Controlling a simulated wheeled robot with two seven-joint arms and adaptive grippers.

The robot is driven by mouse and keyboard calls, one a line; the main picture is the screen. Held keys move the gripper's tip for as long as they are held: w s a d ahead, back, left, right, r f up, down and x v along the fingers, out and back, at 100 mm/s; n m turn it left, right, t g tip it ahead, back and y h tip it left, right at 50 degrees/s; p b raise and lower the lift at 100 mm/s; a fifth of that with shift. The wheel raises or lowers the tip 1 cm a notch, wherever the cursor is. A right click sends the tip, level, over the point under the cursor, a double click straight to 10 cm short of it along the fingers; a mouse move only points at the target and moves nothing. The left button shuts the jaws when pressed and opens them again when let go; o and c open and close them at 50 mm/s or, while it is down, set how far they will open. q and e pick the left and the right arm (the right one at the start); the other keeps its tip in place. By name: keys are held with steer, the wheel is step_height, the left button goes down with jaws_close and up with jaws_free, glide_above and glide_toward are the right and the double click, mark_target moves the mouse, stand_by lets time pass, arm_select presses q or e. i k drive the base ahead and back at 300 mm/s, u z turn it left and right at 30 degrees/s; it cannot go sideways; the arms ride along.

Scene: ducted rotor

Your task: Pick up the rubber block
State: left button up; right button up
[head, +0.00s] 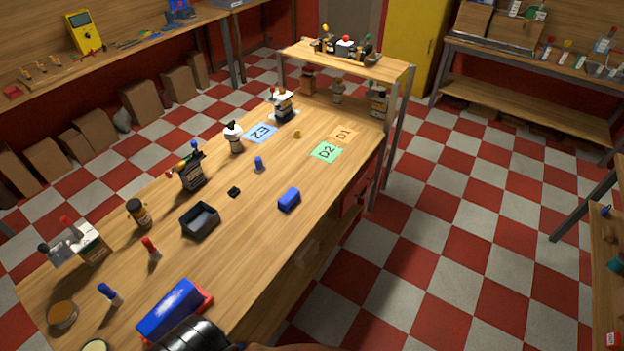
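A blue block (289,199) lies on the wooden workbench (235,260), near its right edge. A small black piece (234,191) lies to its left, beyond a black open tray (200,220). I cannot tell for sure which of these is the rubber block; the blue one has the plainest block shape. Neither of my grippers shows in the head view. A dark rounded part with a light band cuts in at the bottom edge, with no fingers visible.
Bottles and tools line the bench's left side. A large blue block with red beside it (170,308) lies at the near end. Blue E2 (261,132), green D2 (326,152) and orange D1 (344,134) cards lie farther back. A raised shelf (390,65) stands at the far end.

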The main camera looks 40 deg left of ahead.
mark_target(286, 202)
steer(key=i, duration=1.95)
steer(key=u, duration=3.1)
